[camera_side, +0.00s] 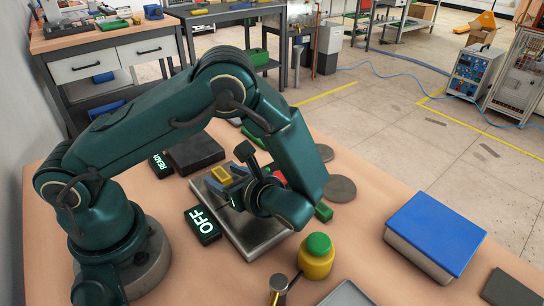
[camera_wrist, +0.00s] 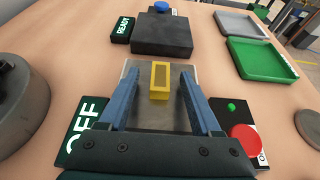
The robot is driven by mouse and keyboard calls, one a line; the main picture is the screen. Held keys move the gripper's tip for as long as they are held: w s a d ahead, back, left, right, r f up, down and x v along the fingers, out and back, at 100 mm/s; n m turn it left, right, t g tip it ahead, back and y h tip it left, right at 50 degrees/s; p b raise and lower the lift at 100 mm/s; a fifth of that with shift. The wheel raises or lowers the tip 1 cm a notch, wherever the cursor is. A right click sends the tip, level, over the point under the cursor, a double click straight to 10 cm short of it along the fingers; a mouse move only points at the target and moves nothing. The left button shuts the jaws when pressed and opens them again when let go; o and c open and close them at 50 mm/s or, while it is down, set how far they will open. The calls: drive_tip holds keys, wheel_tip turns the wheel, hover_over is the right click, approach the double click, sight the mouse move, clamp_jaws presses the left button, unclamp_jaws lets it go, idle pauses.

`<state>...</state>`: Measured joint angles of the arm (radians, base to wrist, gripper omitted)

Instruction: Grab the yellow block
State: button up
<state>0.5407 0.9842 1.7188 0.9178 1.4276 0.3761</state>
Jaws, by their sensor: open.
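The yellow block (camera_wrist: 160,82) is a small upright-looking rectangular piece with a dark recess in its face. In the wrist view it is on the grey metal plate (camera_wrist: 133,73), between and slightly beyond the blue fingers. My gripper (camera_wrist: 158,80) is open, with one finger on each side of the block and a gap on both sides. My wrist hides part of the plate there.
A dark block (camera_wrist: 162,35) lies beyond the plate, near a READY sign (camera_wrist: 123,28). An OFF sign (camera_wrist: 82,130) is at left and a red button (camera_wrist: 245,138) at right. A green tray (camera_wrist: 262,60) is at back right. A blue-lidded box (camera_side: 435,228) and yellow jar (camera_side: 317,258) stand nearby.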

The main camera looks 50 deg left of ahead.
clamp_jaws()
